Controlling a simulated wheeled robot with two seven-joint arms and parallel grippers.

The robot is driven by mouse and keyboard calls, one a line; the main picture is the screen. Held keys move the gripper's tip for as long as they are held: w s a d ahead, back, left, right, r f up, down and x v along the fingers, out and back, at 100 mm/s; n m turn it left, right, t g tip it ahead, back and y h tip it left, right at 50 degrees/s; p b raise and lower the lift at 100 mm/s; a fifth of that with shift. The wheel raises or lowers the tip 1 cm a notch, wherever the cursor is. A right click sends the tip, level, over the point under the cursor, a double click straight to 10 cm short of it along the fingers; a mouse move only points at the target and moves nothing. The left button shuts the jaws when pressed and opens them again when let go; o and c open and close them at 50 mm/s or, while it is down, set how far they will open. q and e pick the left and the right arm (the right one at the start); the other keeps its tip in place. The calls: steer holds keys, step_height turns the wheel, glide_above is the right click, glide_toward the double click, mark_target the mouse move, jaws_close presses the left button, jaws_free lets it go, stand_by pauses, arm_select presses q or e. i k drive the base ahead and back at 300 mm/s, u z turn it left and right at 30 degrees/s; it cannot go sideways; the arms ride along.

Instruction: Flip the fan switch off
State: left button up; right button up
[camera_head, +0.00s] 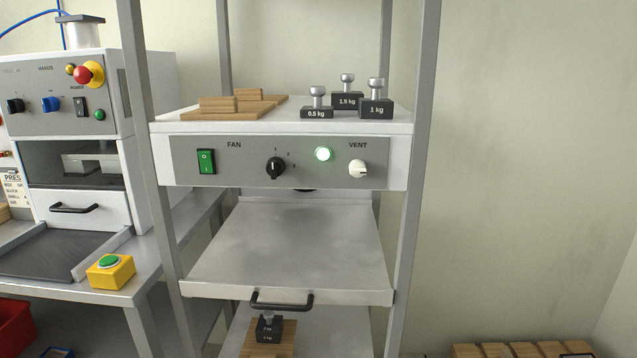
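Which half is pressed in is too small to tell. A round lamp (323,154) on the same panel glows green-white. A black knob (275,168) sits right of the switch, and a white VENT knob (358,169) is at the right. Neither of my grippers shows in the head view.
The panel is on a metal rack with upright posts (412,180). Weights (376,101) and wooden boards (220,106) stand on the shelf above. A handled tray (290,250) juts out below. A press machine (65,120) and a yellow button box (110,272) stand left.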

mark_target(205, 157)
steer(key=z, duration=1.1)
steer(key=k, duration=1.3)
steer(key=u, duration=1)
